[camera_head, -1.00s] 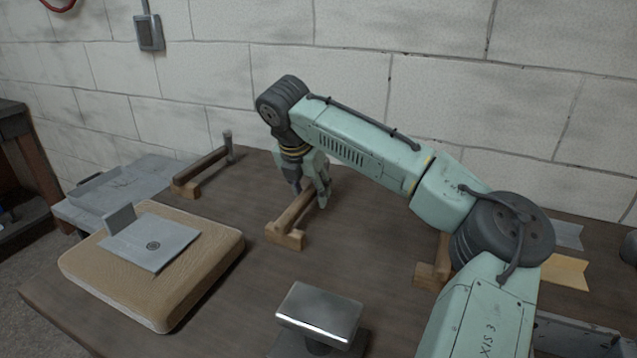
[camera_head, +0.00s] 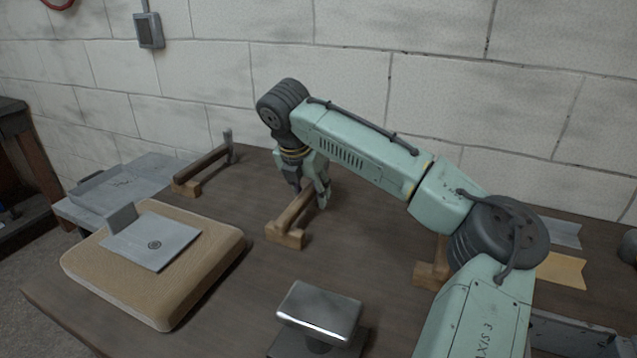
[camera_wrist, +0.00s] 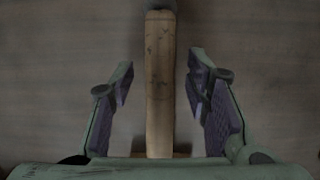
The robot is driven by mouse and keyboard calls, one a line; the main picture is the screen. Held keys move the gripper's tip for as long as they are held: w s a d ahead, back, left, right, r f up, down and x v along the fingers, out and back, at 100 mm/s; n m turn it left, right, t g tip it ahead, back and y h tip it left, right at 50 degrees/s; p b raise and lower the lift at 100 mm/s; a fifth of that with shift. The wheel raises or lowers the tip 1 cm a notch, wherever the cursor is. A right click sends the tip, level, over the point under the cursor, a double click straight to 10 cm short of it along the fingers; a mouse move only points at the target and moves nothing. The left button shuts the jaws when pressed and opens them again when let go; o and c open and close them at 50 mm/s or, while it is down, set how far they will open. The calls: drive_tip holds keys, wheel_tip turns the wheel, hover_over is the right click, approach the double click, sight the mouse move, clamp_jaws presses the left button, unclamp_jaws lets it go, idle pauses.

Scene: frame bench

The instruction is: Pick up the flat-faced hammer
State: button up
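A hammer with a light wooden handle (camera_head: 292,215) lies at the middle of the bench, its near end on a small wooden rest (camera_head: 285,237). My gripper (camera_head: 309,194) is over the handle, fingers down. In the wrist view the handle (camera_wrist: 160,95) runs between my two open fingers (camera_wrist: 162,68), with a gap on each side. Only a dark bit of its head shows at the top edge there, so I cannot tell its face shape. Another hammer, with a darker handle (camera_head: 205,163) and upright grey head (camera_head: 229,146), lies on a rest at the back left.
A tan pad (camera_head: 215,272) with a grey metal plate (camera_head: 165,242) lies at the left. A shiny steel block (camera_head: 320,312) stands at the front. Another wooden rest (camera_head: 430,275) is partly hidden behind my arm. A block wall (camera_head: 450,90) closes the back.

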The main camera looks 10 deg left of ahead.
clamp_jaws()
idle(0.3)
idle(0.5)
